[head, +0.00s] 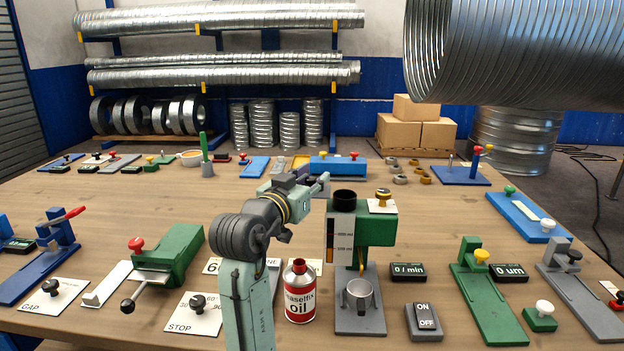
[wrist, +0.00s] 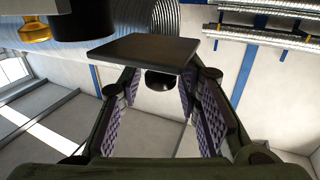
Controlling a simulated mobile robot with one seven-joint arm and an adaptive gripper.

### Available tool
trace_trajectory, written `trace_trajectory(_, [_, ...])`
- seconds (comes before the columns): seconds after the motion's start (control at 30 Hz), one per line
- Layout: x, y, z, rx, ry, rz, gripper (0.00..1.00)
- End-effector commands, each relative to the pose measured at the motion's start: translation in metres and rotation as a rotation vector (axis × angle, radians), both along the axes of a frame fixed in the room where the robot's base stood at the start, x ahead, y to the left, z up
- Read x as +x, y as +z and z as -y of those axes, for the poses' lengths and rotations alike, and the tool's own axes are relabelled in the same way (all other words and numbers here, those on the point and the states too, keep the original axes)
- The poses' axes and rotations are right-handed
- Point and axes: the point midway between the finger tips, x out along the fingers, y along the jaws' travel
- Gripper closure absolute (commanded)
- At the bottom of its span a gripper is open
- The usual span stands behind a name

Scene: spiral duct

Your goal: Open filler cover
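The green oil dispenser (head: 375,228) stands mid-table, with a black round filler (head: 344,200) on its top left. My gripper (head: 322,185) is just left of and slightly above that filler. In the wrist view, which appears upside down, a dark square plate (wrist: 140,52) with a black round knob (wrist: 159,80) looks like the filler cover. The knob lies between the purple finger pads of my gripper (wrist: 160,88), with gaps on both sides. The fingers are spread. I cannot tell what the plate rests on; the head view does not show it clearly.
A yellow-and-black knob (head: 383,195) with a white label sits close right of the filler. A red-and-white oil can (head: 299,292) and a metal cup (head: 359,295) stand below. Green clamps and digital readouts lie around. Bare table (head: 440,215) shows to the right.

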Motion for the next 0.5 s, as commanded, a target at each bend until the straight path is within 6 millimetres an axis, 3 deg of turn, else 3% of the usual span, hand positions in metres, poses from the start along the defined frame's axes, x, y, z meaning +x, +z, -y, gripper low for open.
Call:
trace_trajectory(0.37, [-0.001,0.000,0.000,0.000,0.000,0.000,0.61])
trace_trajectory(0.5, [-0.011,0.000,-0.005,0.000,0.002,0.001,0.61])
